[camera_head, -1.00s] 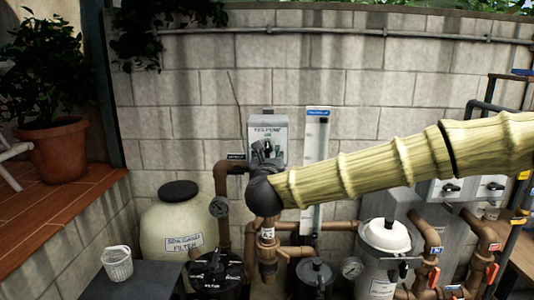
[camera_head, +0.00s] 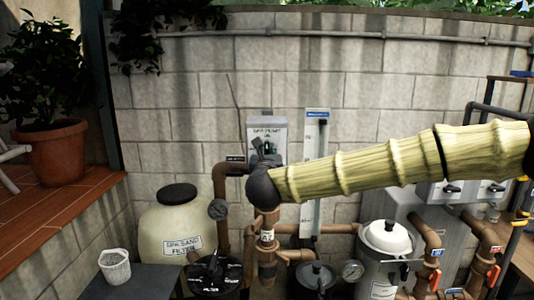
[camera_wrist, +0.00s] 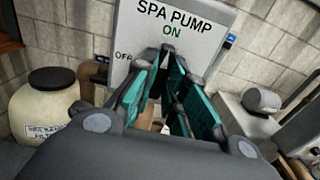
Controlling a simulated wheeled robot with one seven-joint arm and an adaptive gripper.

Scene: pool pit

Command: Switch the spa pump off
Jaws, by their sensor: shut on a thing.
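The spa pump switch box (camera_head: 281,122) is a pale box on the block wall, left of a tall white gauge panel. In the wrist view its face (camera_wrist: 207,17) reads "SPA PUMP", with "ON" in green below and "OFF" at the left. My gripper (camera_head: 259,147) is in front of the box and covers its lower part. In the wrist view the teal-padded fingers of my gripper (camera_wrist: 166,60) come together just below "ON". They are shut on the switch handle, which is mostly hidden between the fingertips. The handle's exact angle cannot be told.
Brown pipes (camera_head: 220,182) and a valve with a black top (camera_head: 214,274) stand below the box. A sand filter (camera_head: 165,222) is at the left and a white-lidded strainer (camera_head: 386,237) at the right. A white gauge panel (camera_head: 315,165) is close beside my gripper.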

